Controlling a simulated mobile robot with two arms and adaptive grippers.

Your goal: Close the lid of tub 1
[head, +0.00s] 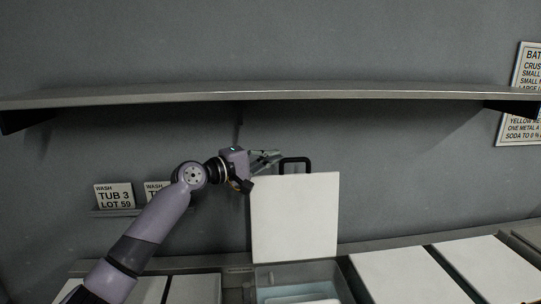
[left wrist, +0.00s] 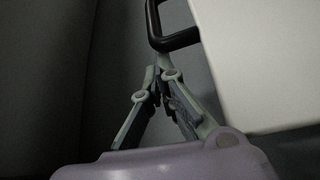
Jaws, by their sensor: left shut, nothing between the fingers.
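A white lid (head: 295,218) stands upright, open, behind an open tub (head: 300,278) with a pale inside. A dark loop handle (head: 295,162) sticks up at its top edge. No label reading tub 1 is readable here, so I cannot confirm the number. My left gripper (head: 272,157) is shut and empty at the lid's top left corner, close to the handle. In the left wrist view the fingertips (left wrist: 162,74) are together just below the handle (left wrist: 172,28), beside the lid (left wrist: 265,65); whether they touch is unclear. My right gripper is not in view.
A long metal shelf (head: 270,93) runs along the wall above my left arm. White closed lids (head: 410,276) lie flat to the right, others at lower left. A TUB 3 card (head: 114,196) stands on a small ledge, a second card partly hidden by my arm.

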